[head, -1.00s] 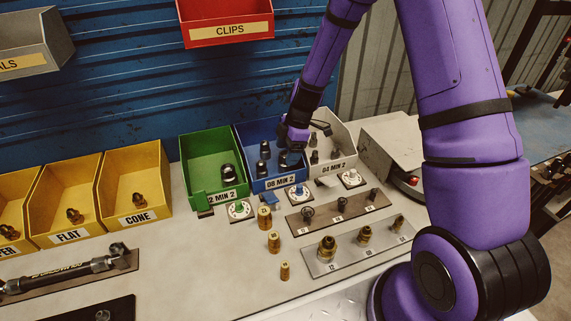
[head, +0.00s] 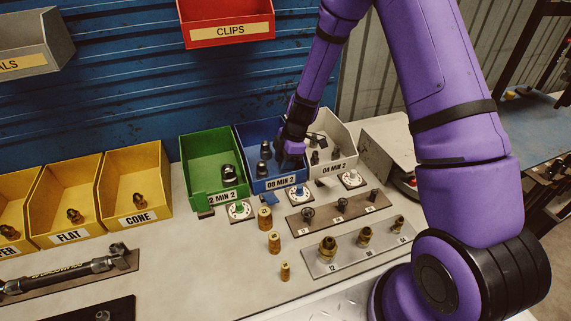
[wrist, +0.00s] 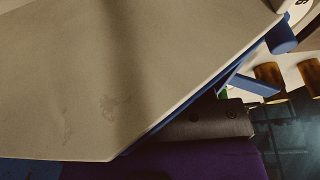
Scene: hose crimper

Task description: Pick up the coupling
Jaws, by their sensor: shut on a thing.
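The blue bin (head: 274,184), labelled 08 MIN 2, stands between the green bin and the pale bin. Dark couplings (head: 264,149) stand inside it. My gripper (head: 289,157) reaches down into the right side of the blue bin and is shut on a coupling there. That coupling is mostly hidden by the gripper and the bin wall. In the wrist view, a large pale panel blocks most of the picture. Part of my purple and dark gripper body shows along its lower edge, and the fingertips cannot be made out.
The green bin (head: 208,190) is close on the left, the pale bin (head: 344,161) close on the right. In front are round gauges, brass fittings (head: 265,218) and two fitting plates (head: 361,251). Yellow bins (head: 133,200) stand further left. The front bench is partly clear.

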